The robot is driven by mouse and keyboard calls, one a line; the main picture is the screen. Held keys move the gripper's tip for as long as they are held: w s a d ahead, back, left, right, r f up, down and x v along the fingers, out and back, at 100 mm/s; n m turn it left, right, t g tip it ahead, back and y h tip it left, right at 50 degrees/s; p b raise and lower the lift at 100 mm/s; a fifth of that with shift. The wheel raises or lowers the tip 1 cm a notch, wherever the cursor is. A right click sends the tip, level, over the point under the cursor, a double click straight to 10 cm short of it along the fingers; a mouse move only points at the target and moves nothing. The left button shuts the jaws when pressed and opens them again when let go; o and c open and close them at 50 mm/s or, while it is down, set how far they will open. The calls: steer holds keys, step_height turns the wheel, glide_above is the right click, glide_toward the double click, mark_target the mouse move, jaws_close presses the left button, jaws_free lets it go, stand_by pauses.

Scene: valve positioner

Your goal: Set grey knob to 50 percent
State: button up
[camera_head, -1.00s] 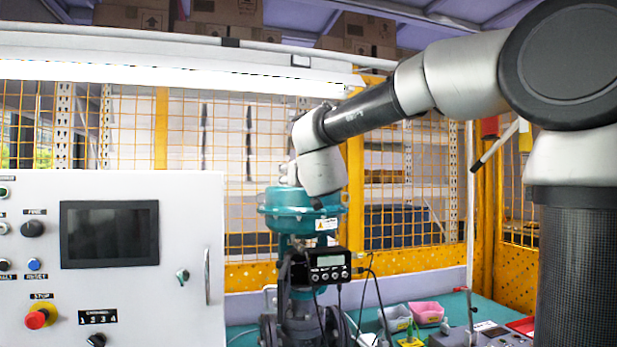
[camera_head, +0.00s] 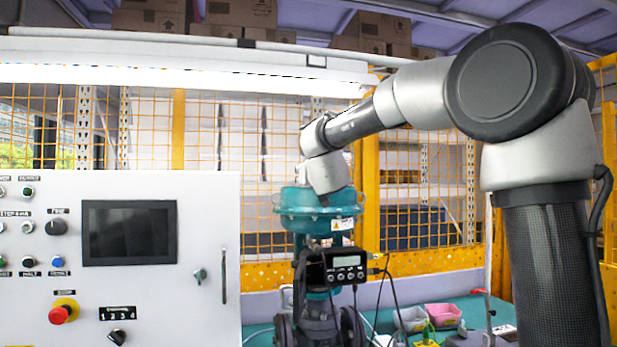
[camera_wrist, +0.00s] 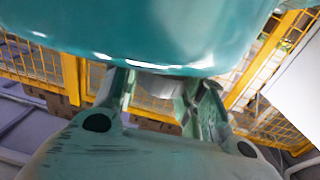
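A dark grey round knob (camera_head: 56,227) sits on the upper left of the white control panel (camera_head: 180,320), left of its dark screen. Its pointer is too small to read. My arm reaches across to the teal valve actuator (camera_head: 313,203), well right of the knob. In the head view my gripper is hidden at the actuator's top. In the wrist view my gripper (camera_wrist: 165,88) has its two fingers apart, close to the large teal surface (camera_wrist: 150,30). A greyish shape shows between the fingers; I cannot tell what it is. The knob is not in the wrist view.
The panel also carries a red stop button (camera_head: 63,311), a black selector (camera_head: 117,337) and a screen (camera_head: 129,233). A positioner box with a small display (camera_head: 345,262) hangs on the valve. Small bins (camera_head: 442,314) stand on the green bench. Yellow mesh fencing stands behind.

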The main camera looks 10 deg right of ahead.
steer(key=c, duration=0.3)
steer(key=shift+c, duration=0.2)
steer(key=shift+h, duration=0.3)
steer(key=m+g+h, duration=0.1)
steer(key=m+h, duration=0.1)
steer(key=h, duration=0.1)
steer(key=m+g+h, duration=0.1)
steer(key=m+h, duration=0.2)
steer(key=h, duration=0.1)
steer(key=shift+a+f, duration=0.1)
steer(key=shift+m+g+h, duration=2.1)
steer(key=shift+h, duration=0.4)
steer(key=o, duration=1)
